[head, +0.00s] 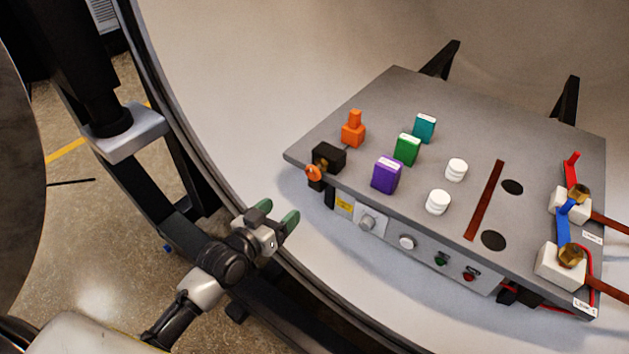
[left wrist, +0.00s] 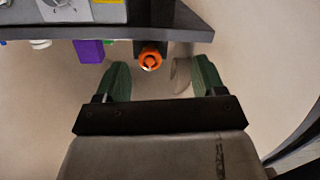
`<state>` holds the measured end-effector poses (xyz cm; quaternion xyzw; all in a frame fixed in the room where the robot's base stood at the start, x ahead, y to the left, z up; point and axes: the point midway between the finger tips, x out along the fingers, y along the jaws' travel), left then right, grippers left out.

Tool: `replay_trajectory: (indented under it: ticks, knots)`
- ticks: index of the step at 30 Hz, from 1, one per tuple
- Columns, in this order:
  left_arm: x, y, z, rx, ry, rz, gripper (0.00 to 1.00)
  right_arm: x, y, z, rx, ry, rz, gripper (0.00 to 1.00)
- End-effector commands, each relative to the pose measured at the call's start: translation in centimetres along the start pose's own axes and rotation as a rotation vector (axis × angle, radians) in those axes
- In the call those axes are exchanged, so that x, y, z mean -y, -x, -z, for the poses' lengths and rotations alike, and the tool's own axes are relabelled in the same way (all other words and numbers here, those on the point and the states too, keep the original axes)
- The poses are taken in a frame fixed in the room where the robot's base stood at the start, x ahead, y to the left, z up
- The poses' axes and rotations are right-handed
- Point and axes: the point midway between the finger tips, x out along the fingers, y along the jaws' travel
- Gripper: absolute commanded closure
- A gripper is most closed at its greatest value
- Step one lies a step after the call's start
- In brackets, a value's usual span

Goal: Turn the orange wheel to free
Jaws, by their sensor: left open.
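The orange wheel (head: 313,173) is a small ring on the front of a black block (head: 328,158) at the left corner of the grey panel. In the left wrist view the orange wheel (left wrist: 151,59) shows between my fingertips and farther off, below the panel edge in the picture. My left gripper (head: 278,217) has green fingers and is open and empty, to the left of and below the wheel in the head view, apart from it. In the left wrist view the left gripper (left wrist: 162,78) has its two fingers spread on either side of the wheel. My right gripper is not in view.
The grey panel (head: 400,90) bears an orange piece (head: 353,130), a purple block (head: 386,175), green (head: 407,150) and teal (head: 424,128) blocks and white discs (head: 438,202). Its front has a knob (head: 367,222) and buttons. The curved chamber rim (head: 185,125) runs beside my left arm.

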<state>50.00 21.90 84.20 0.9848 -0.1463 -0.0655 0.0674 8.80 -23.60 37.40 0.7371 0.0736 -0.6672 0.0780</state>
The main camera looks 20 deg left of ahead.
Motion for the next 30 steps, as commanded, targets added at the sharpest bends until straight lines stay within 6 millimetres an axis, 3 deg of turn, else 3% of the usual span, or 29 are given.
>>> replay_trajectory:
  ticks: [3, 6, 11, 21, 30]
  knots:
    - [-1.3, 0.3, 2.8, -0.078, 0.0, -0.047, 0.3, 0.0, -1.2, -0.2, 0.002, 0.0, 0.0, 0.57]
    - [-1.8, 0.2, 3.9, -0.1, 0.002, -0.061, 0.3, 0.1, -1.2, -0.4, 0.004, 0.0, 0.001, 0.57]
    - [-1.9, -1.6, 4.4, -0.104, 0.003, -0.062, 0.3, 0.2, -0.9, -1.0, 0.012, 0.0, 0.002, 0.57]
    - [-2.4, -7.9, 5.0, -0.102, 0.002, -0.062, 0.3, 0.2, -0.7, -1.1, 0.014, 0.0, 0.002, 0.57]
    - [-2.5, -10.2, 5.0, -0.1, 0.002, -0.062, 0.3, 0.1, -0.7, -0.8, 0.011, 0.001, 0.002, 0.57]
